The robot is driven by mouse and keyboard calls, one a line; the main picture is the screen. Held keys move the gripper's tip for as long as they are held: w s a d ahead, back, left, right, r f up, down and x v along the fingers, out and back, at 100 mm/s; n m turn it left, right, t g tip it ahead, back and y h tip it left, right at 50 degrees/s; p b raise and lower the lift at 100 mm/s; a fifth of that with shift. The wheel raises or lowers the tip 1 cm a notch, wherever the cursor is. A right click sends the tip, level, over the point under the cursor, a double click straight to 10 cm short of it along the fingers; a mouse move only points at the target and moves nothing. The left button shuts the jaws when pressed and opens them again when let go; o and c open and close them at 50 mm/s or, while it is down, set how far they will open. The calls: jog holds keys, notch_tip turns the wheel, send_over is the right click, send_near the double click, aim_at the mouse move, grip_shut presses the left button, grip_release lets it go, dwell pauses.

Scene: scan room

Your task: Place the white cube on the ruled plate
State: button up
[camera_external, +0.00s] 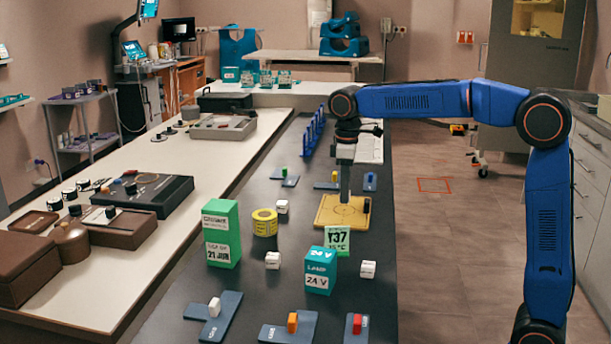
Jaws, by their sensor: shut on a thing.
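My gripper (345,198) points straight down over the tan plate (328,221), which bears thin dark lines and a round mark. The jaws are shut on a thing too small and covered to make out. I cannot tell whether it touches the plate. A small dark upright piece (367,205) stands at the plate's right edge. Small white cubes with dark marks stand on the dark table: one (282,207) left of the plate, one (272,260) nearer the front, and one (368,269) at the right. I cannot tell which cube the task names.
Grey bases with coloured blocks, one white (214,307), line the front. A blue rack (314,132) stands behind.

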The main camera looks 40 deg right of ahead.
jog(key=shift+f, duration=1.25)
jog(key=shift+f, duration=0.1)
jog(key=o, duration=1)
